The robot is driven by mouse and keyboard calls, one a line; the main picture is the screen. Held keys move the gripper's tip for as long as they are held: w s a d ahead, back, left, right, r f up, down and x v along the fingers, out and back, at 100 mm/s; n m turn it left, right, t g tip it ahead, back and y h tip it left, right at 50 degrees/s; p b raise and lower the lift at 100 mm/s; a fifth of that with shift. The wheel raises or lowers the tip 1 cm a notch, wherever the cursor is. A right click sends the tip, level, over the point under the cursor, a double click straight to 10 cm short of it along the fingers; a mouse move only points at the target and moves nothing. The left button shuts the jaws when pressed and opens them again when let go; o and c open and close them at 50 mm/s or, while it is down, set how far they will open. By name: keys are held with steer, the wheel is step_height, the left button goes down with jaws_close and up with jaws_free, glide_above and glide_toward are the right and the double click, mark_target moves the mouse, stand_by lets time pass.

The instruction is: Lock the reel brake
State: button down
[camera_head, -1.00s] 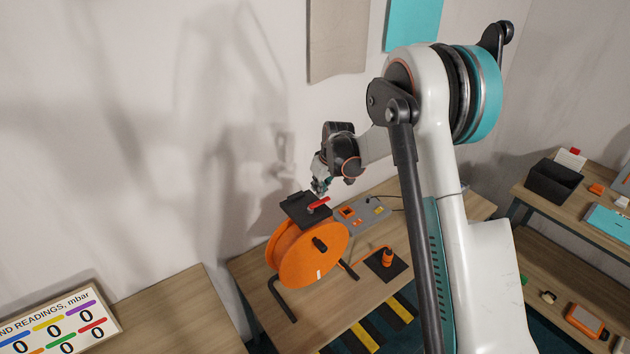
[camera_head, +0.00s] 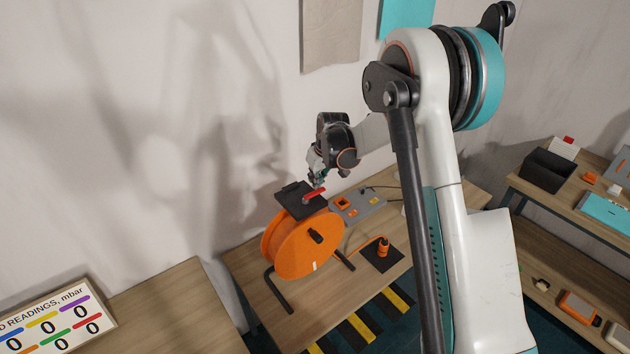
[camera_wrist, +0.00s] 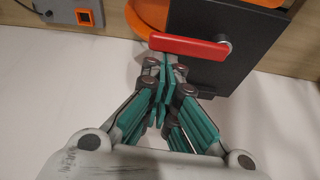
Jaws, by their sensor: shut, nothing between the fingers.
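The orange cable reel (camera_head: 287,248) stands on a dark frame on the wooden table. A black plate (camera_head: 294,200) sits at its top, with the red brake lever (camera_head: 315,194) on it. In the wrist view the red lever (camera_wrist: 188,46) lies roughly crosswise, its pivot end at the right on the black plate (camera_wrist: 238,68). My gripper (camera_head: 318,184) is just above the lever in the head view. In the wrist view my gripper (camera_wrist: 162,70) is shut and empty, its fingertips close to the lever's left half. I cannot tell whether they touch it.
A grey socket box (camera_head: 358,205) stands beside the reel; it also shows in the wrist view (camera_wrist: 62,14). An orange plug (camera_head: 383,246) sits on a black pad in front. A shelf (camera_head: 535,195) with a black bin is at the right. A readings board (camera_head: 60,322) is at lower left.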

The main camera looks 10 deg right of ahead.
mark_target(324, 189)
steer(key=shift+s, duration=0.1)
steer(key=m+b, duration=0.1)
steer(key=b, duration=0.1)
steer(key=s+d+m+h+b, duration=0.1)
steer(key=m, duration=0.1)
steer(key=shift+s+f+b, duration=0.2)
steer(key=shift+b, duration=0.15)
steer(key=s+m+b, duration=0.1)
steer(key=m, duration=0.1)
steer(key=m+h+b, duration=0.1)
steer(key=shift+s+d+m+b, duration=0.3)
steer(key=shift+s+d+m, duration=0.05)
steer(key=shift+s+m, duration=0.05)
steer(key=s+m+b, duration=0.1)
steer(key=m, duration=0.1)
steer(key=s+m+h+b, duration=0.1)
steer(key=shift+m+g, duration=0.3)
steer(key=shift+m, duration=0.1)
steer(key=m, duration=0.1)
steer(key=s+m+h+b, duration=0.1)
steer(key=s+m, duration=0.1)
steer(key=shift+a+r+m+g+b, duration=0.2)
steer(key=shift+a+m+g+b, duration=0.1)
steer(key=shift+m+g, duration=0.1)
steer(key=shift+w+a, duration=0.5)
steer(key=shift+a, duration=0.1)
